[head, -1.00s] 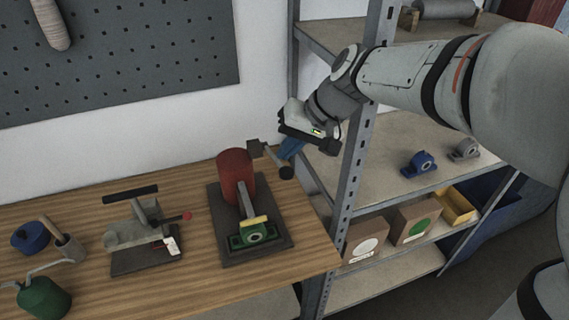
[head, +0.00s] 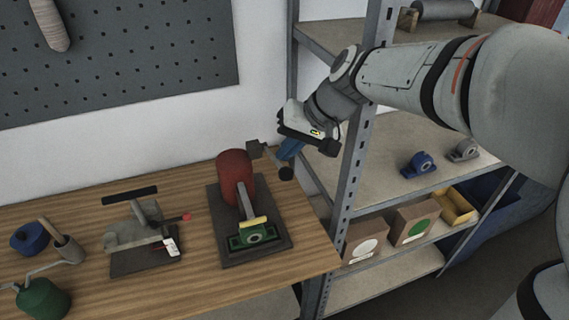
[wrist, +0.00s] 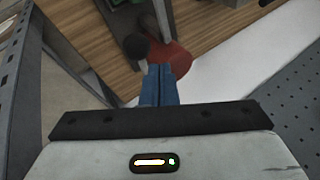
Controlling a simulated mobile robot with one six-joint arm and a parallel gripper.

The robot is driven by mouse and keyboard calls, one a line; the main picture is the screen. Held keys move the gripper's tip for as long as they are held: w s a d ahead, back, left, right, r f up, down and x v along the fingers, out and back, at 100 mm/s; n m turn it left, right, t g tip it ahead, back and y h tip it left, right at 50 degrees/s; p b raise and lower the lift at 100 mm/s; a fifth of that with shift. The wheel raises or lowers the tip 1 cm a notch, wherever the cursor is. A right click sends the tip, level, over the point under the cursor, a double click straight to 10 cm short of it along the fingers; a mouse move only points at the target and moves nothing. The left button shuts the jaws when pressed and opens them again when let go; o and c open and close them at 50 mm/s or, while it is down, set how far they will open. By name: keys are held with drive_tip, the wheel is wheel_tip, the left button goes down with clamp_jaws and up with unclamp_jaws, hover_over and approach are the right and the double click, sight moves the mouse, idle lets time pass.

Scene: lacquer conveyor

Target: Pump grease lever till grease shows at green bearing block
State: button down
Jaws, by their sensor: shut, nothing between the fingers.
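The grease pump has a red cylinder (head: 236,178) standing on a dark base plate (head: 224,223). Its lever has a black knob (head: 286,173) pointing to the right; the knob also shows in the wrist view (wrist: 136,46). A grey tube runs from the pump to the green bearing block (head: 258,239). A yellow piece (head: 254,223) lies along the block's back edge; I cannot tell whether it is grease or a fitting. My gripper (head: 283,156) is shut and empty, its blue fingers beside the lever near the knob. I cannot tell whether they touch it.
A clamp-like fixture (head: 133,234), a green oil can (head: 43,298) and a blue round tin (head: 29,237) stand on the wooden bench left of the pump. A metal shelf post (head: 350,180) rises close to the right of my gripper. Cardboard boxes (head: 413,221) sit on the shelf.

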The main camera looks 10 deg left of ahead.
drive_tip(key=shift+f, duration=0.1)
idle(0.5)
drive_tip(key=shift+d+f+b, duration=0.1)
drive_tip(key=shift+f+b, duration=0.25)
drive_tip(key=shift+b, duration=0.15)
wheel_tip(320, 180, down, 6)
drive_tip(key=s+d+b, duration=0.1)
drive_tip(key=b, duration=0.4)
drive_tip(key=shift+s+b, duration=0.35)
drive_tip(key=shift+b, duration=0.05)
idle(4.2)
drive_tip(key=shift+r, duration=0.2)
idle(0.4)
drive_tip(key=shift+w+a+r+p, duration=0.2)
drive_tip(key=shift+w+r+p, duration=0.1)
drive_tip(key=shift+r+p, duration=0.7)
drive_tip(key=shift+w+a+r+p, duration=0.2)
drive_tip(key=shift+w+r+p, duration=0.15)
drive_tip(key=shift+r+p, duration=0.6)
drive_tip(key=shift+w+a+r+p, duration=0.25)
drive_tip(key=shift+r+p, duration=0.35)
drive_tip(key=shift+r, duration=0.7)
